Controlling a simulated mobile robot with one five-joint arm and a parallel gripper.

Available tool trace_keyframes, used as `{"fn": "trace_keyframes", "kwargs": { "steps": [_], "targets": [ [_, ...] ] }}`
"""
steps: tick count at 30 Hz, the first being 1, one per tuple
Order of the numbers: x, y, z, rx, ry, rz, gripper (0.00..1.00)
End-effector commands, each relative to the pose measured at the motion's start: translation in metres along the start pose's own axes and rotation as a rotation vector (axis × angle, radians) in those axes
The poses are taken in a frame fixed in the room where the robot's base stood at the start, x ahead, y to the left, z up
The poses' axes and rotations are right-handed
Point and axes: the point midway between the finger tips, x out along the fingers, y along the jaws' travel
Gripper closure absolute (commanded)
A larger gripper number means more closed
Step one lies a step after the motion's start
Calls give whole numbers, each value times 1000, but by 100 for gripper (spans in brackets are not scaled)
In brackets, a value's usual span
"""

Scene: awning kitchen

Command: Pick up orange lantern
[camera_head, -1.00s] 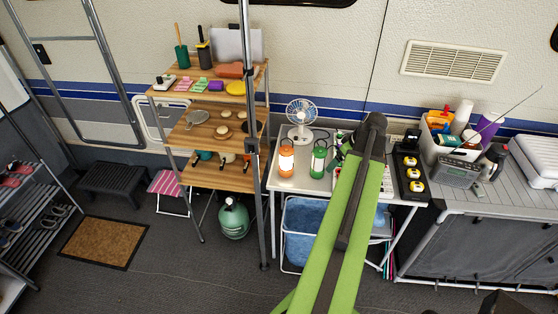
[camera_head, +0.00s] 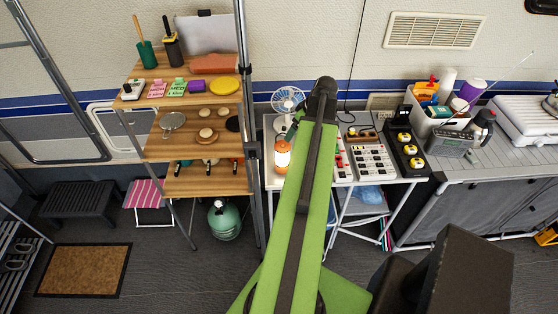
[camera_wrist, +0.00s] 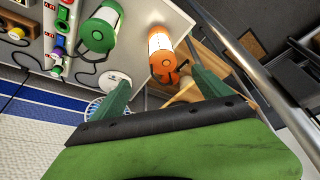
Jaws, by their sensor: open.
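The orange lantern (camera_head: 282,157), with a pale glowing body and orange top and base, stands on the white table beside my arm in the head view. In the wrist view, the orange lantern (camera_wrist: 160,43) appears beyond my open gripper (camera_wrist: 157,64), between the lines of its two green fingers. The jaws are empty, and I cannot tell how far off the lantern is. A green lantern (camera_wrist: 101,29) stands beside it in the wrist view; my arm hides it in the head view. My gripper is mostly hidden behind my arm in the head view.
A white fan (camera_head: 287,103) stands behind the lantern. A wooden shelf rack (camera_head: 190,181) and a metal pole (camera_head: 253,180) are close on the left. Control panels (camera_head: 372,162) fill the table's right part. Dark floor lies in front.

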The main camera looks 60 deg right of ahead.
Motion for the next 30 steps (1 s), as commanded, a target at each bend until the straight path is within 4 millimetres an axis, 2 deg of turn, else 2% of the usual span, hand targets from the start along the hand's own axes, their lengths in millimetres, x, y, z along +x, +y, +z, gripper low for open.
{"fn": "trace_keyframes", "kwargs": {
  "steps": [15, 18, 24, 30],
  "targets": [
    [112, 1, 4, -1, 0, 1, 12],
    [121, 1, 2, 1, 0, 1, 12],
    [123, 0, 0, 1, 0, 1, 12],
    [157, -4, -1, 0, 0, 0, 12]
  ]
}}
